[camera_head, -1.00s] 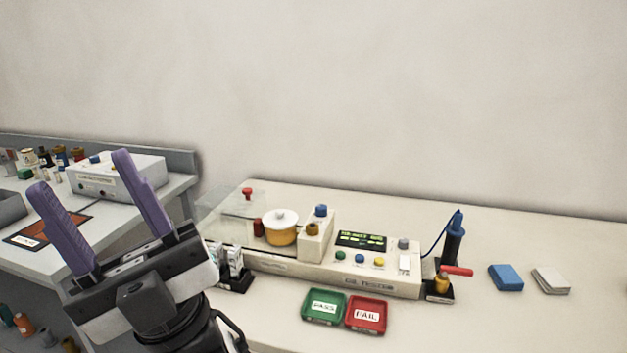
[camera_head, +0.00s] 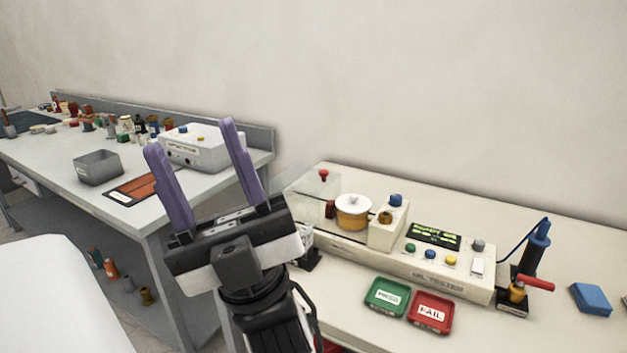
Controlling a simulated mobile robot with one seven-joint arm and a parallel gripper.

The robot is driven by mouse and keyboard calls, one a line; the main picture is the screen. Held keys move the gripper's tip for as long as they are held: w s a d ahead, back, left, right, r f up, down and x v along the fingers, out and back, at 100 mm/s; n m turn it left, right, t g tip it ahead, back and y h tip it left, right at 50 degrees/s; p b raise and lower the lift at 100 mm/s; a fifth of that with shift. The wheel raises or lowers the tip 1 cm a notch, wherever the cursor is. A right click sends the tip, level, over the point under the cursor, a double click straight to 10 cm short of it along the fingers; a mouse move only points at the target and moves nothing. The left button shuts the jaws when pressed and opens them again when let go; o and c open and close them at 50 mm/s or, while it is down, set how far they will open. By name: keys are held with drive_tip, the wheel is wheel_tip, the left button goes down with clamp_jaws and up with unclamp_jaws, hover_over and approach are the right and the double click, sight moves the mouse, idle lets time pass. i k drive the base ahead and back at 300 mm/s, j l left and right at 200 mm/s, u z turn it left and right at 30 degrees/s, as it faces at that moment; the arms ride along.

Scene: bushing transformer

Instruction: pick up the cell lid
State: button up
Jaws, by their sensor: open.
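The cell lid (camera_head: 353,203), which I take to be the white disc with a small knob, sits on top of the yellow-orange cell (camera_head: 352,219). The cell stands on the oil tester (camera_head: 455,277), right of a clear cover with a red knob (camera_head: 323,175). My gripper (camera_head: 190,134) is open and empty, its two purple fingers pointing up. In the picture it is left of the lid and well apart from it.
A green PASS tray (camera_head: 387,297) and a red FAIL tray (camera_head: 430,312) lie in front of the tester. A blue probe (camera_head: 538,243) and a blue block (camera_head: 591,298) are at right. The left bench (camera_head: 60,165) holds a grey bin (camera_head: 98,168) and several small parts.

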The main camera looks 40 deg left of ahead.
sight(349, 202)
drive_tip(key=i+j+u, duration=0.1)
drive_tip(key=u, duration=1.1)
drive_tip(key=i, duration=0.95)
